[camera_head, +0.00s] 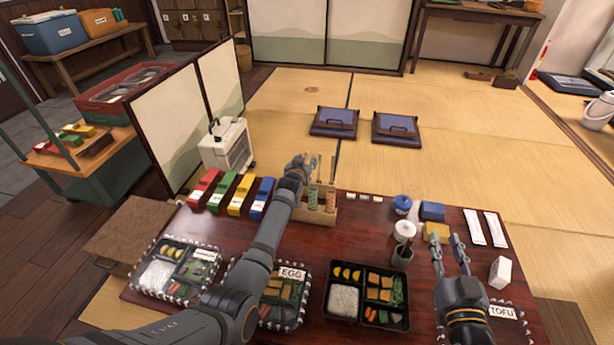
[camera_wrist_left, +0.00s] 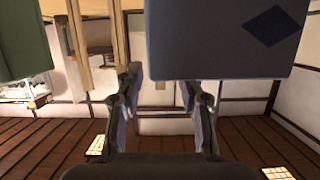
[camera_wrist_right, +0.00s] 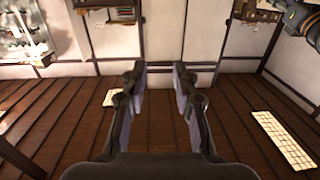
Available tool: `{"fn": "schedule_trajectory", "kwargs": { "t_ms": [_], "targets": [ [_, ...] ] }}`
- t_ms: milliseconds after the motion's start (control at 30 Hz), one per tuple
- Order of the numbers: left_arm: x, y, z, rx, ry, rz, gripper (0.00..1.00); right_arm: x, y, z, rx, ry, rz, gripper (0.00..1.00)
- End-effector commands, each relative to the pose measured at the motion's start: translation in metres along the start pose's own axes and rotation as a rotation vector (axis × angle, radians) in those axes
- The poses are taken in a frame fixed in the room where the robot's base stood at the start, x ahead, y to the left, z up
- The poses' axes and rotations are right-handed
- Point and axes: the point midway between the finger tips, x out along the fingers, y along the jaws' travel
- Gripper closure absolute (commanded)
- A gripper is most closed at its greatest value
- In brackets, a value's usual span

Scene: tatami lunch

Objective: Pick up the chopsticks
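Thin pale upright sticks, apparently chopsticks (camera_head: 332,168), stand in a wooden holder (camera_head: 318,216) at the back of the table, beside green and orange patterned pieces. My left gripper (camera_head: 303,162) is above the holder's left part, just left of the sticks. In the left wrist view its fingers (camera_wrist_left: 160,100) are open with nothing clearly between them; pale wooden uprights and a blue surface with a dark diamond (camera_wrist_left: 225,40) are close ahead. Two white paper sleeves (camera_head: 474,228) lie at the table's right; their contents are hidden. My right gripper (camera_head: 449,245) is open and empty near the yellow block.
Red, green, yellow and blue boxes (camera_head: 240,195) stand left of the holder. Bento boxes (camera_head: 338,329) line the front edge. A dark cup (camera_head: 402,256), white roll (camera_head: 404,230), blue pot (camera_head: 402,204) and yellow block (camera_head: 437,231) stand near my right gripper. Middle table is fairly clear.

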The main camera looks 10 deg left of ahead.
Motion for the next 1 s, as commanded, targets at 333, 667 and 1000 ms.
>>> {"fn": "schedule_trajectory", "kwargs": {
  "t_ms": [333, 667, 1000],
  "targets": [
    [0.011, 0.000, 0.001, 0.000, 0.000, 0.000, 0.62, 0.000, 0.000, -0.072, -0.023, 0.292, 0.000, 0.71],
    [0.012, 0.000, 0.000, 0.000, 0.000, 0.000, 0.64, -0.001, -0.001, -0.080, -0.026, 0.323, 0.000, 0.71],
    [0.012, 0.000, 0.000, 0.000, -0.001, 0.000, 1.00, -0.001, 0.000, -0.080, -0.025, 0.322, 0.001, 0.71]
  ]
}}
